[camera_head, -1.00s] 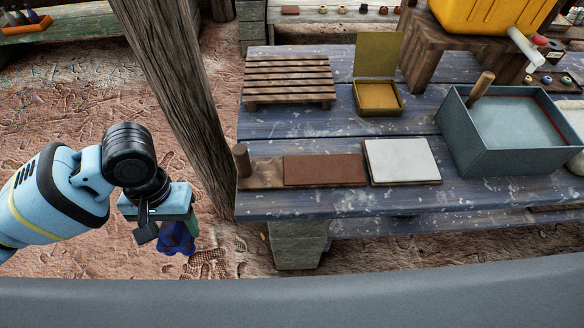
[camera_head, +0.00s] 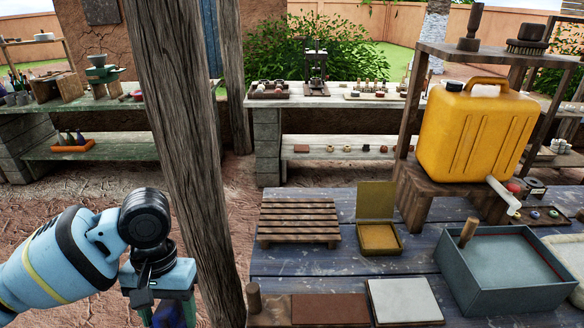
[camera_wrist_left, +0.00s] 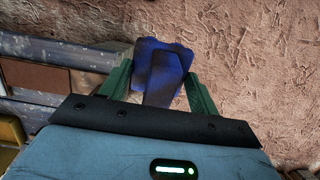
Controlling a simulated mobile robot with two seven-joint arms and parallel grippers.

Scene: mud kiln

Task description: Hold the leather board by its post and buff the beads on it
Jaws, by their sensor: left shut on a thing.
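The leather board lies near the front edge of the blue table: a wooden base with a brown leather patch (camera_head: 328,310) and a short upright post (camera_head: 254,298) at its left end. The bottom of the picture cuts it off, and the leather in view looks bare. My left gripper (camera_head: 172,314) is left of the table, apart from the board. In the left wrist view its green fingers (camera_wrist_left: 160,85) are shut on a dark blue thing (camera_wrist_left: 163,62), which looks soft or lumpy; I cannot tell what it is. My right gripper is not in view.
A thick wooden pole (camera_head: 185,130) stands between my left arm and the table. On the table are a white slab (camera_head: 405,303), a slatted rack (camera_head: 299,220), an open yellow box (camera_head: 379,238), a grey basin (camera_head: 510,285) and a yellow jerrycan (camera_head: 475,135) on a stand.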

